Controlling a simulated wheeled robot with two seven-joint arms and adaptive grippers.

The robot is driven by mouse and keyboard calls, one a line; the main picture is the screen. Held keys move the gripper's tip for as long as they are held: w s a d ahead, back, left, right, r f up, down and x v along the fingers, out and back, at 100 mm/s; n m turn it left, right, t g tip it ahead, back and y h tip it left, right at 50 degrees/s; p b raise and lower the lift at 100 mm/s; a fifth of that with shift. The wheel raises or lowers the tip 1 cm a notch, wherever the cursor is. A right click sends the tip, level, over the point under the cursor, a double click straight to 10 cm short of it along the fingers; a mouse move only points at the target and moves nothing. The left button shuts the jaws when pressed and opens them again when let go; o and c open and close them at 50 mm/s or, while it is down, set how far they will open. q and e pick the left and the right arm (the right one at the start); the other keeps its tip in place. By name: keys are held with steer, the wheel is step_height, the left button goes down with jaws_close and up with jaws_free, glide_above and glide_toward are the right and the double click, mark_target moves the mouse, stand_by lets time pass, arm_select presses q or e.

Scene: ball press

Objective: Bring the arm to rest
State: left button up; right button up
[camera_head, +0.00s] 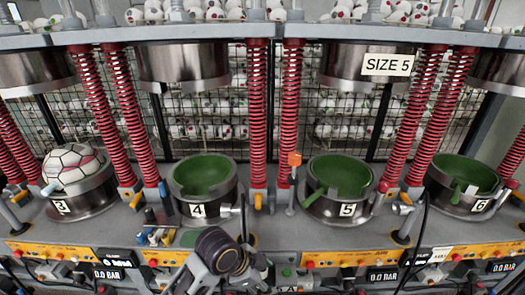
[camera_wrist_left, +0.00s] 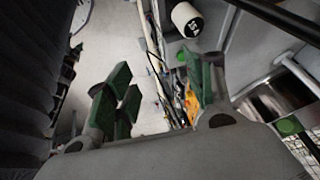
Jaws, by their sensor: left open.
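My left gripper (camera_wrist_left: 162,88) shows in the left wrist view with its green-padded fingers spread apart and nothing between them. Pale floor, cables and parts of the machine show beyond the fingers. In the head view a grey linkage with dark round parts (camera_head: 222,252) shows at the bottom middle, in front of the press bench and below pot 4. It looks like part of my arm; I cannot make out fingertips on it. My right gripper is not seen.
A white panelled ball (camera_head: 72,165) sits in pot 3 (camera_head: 88,200). Green-lined pots 4 (camera_head: 206,210), 5 (camera_head: 338,208) and 6 (camera_head: 464,205) look empty. Red springs and steel upper presses stand above. Valves, levers and gauges line the bench front.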

arm_select(q)
steer(key=s+a+f+n+t+y, duration=0.1)
steer(key=s+a+f+n+y, duration=0.1)
steer(key=s+a+f+n, duration=0.65)
steer(key=s+a+n+y, duration=0.1)
steer(key=a+n+y, duration=0.35)
steer(key=a, duration=0.95)
step_height(320, 180, down, 31)
steer(key=s+n+g+h, duration=0.1)
steer(key=s+n+h, duration=0.1)
steer(key=s+a+f, duration=0.2)
steer(key=s+f, duration=0.8)
steer(key=s, duration=0.1)
steer(key=s+a+f+g, duration=0.1)
steer(key=s+a+f, duration=0.1)
steer(key=s+f, duration=0.9)
steer(key=shift+s+f+m+g, duration=0.25)
steer(key=shift+s+m+g, duration=0.05)
steer(key=shift+s, duration=0.15)
steer(key=shift+y, duration=0.25)
stand_by(0.4)
